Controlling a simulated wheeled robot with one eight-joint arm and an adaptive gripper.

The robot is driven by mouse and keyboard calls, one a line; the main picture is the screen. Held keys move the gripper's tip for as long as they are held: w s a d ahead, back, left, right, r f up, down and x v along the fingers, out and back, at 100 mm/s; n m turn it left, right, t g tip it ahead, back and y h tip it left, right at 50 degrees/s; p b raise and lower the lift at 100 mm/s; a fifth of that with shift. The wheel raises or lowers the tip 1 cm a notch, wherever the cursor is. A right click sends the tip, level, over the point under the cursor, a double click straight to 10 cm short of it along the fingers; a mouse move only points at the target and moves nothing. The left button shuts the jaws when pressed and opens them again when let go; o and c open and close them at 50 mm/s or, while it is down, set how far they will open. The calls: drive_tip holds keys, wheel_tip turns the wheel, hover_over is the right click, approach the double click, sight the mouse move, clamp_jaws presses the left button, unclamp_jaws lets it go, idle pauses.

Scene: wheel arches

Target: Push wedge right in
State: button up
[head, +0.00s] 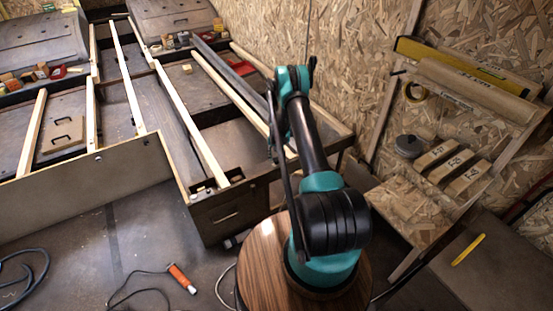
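I cannot single out the wedge for certain. A small light wooden block (187,69) lies on the dark panel between the wooden strips. A few small pieces (203,191) lie by the near end of a long pale strip (188,118), too small to make out. My teal and black arm rises from a round wooden top and bends over at its elbow. Its outer part hangs down beside the dark bench's right end. My gripper is at best a narrow dark shape there (272,150), largely hidden by the arm; its fingers cannot be made out.
Dark wheel-arch boxes (55,45) with small coloured items stand at the back left. A chipboard wall and shelf (410,208) with labelled wooden blocks (437,155) and a dark round tin (408,146) are at the right. An orange-handled tool (181,277) and cables lie on the floor.

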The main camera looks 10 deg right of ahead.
wheel_tip(320, 180, up, 12)
idle(0.7)
drive_tip(key=shift+r, duration=0.15)
